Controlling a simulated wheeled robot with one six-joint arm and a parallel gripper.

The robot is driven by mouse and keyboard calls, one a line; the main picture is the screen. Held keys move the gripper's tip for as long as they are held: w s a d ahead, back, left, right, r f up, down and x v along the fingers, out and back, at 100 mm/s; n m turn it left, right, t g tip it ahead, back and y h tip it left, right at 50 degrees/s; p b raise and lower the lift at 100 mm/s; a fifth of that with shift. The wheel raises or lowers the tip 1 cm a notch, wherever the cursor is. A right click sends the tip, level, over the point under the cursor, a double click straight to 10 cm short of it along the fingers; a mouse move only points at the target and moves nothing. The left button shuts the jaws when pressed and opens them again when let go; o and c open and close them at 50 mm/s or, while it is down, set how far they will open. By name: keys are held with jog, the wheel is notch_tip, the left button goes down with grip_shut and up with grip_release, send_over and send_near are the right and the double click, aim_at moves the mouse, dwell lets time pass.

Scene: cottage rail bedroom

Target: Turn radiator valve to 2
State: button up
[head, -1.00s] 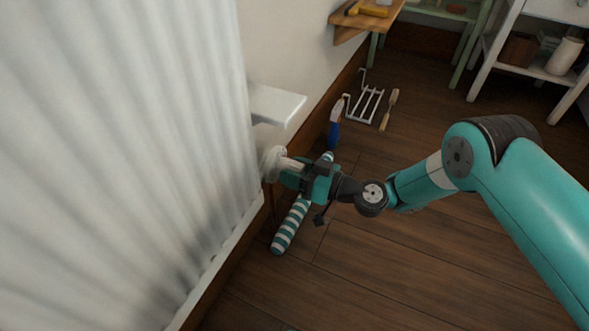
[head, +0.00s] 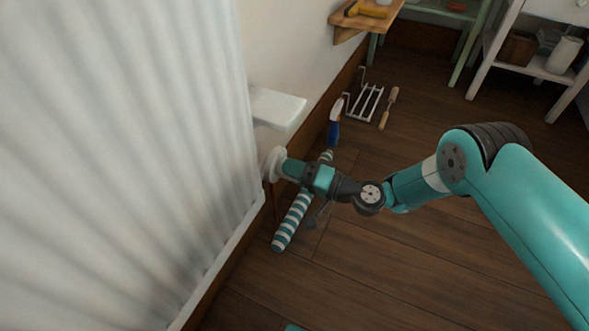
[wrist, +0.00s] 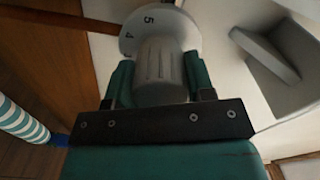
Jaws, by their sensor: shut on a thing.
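The numeral 2 and any pointer mark are hidden.
A white ledge (head: 277,108) juts from the wall just above the valve. A striped roll (head: 294,220) lies on the floor below my gripper. Floor at right is clear.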

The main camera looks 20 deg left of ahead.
jog(key=shift+m, duration=1.9)
jog(key=o, duration=0.9)
jog(key=d+p, duration=0.5)
jog(key=p, duration=0.2)
jog(key=s+d+p, duration=0.1)
jog(key=d+p, duration=0.5)
jog(key=p, duration=0.1)
jog(key=d+p, duration=0.6)
jog(key=p, duration=0.1)
jog(key=shift+s+d+p, duration=0.15)
jog(key=shift+s+p, duration=0.05)
jog(key=shift+p, duration=0.1)
